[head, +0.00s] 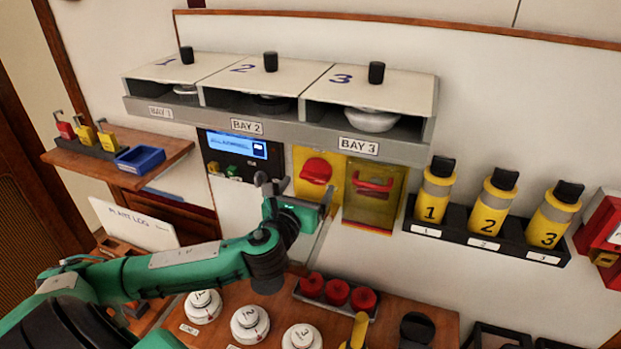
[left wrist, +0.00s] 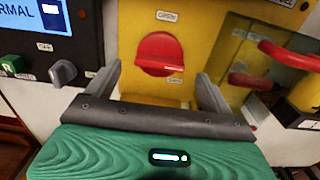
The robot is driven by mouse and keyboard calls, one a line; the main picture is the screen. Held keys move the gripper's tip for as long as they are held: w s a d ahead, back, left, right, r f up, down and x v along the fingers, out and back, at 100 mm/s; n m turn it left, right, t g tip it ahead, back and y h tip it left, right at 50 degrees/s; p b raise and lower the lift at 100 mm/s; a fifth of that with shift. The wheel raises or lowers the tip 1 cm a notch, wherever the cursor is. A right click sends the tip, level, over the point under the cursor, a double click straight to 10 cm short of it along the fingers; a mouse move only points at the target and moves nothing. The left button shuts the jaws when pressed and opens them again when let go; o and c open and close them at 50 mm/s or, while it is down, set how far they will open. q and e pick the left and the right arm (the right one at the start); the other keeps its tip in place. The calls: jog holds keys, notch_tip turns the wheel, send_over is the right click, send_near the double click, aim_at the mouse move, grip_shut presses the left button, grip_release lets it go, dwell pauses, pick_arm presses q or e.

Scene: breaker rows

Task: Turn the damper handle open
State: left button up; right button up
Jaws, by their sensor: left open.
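A red rotary handle (head: 316,170) sits on a yellow panel (head: 302,154) below the bays. It also shows in the left wrist view (left wrist: 160,52), with its grip bar roughly level. A second red handle (head: 374,184) sits to its right, in a clear yellowish box. The small labels do not let me tell for sure which is the damper handle. My left gripper (head: 296,190) is open and empty, just below and in front of the rotary handle. In the left wrist view its fingers (left wrist: 158,82) stand apart, either side of the handle's lower part, with no clear contact. My right gripper is not in view.
A dark control panel (head: 237,155) with a blue screen and small switches is left of the yellow panel. Yellow numbered canisters (head: 490,208) stand in a rack at right. The bay shelf (head: 280,117) overhangs above. Red knobs (head: 337,291) and white numbered dials (head: 250,324) are below.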

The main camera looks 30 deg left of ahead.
aim_at(312, 180)
pick_arm(q)
jog(key=shift+p+x, duration=0.4)
jog(key=shift+x, duration=1.25)
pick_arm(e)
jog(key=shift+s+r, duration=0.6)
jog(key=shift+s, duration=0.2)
pick_arm(q)
jog(key=c, duration=1)
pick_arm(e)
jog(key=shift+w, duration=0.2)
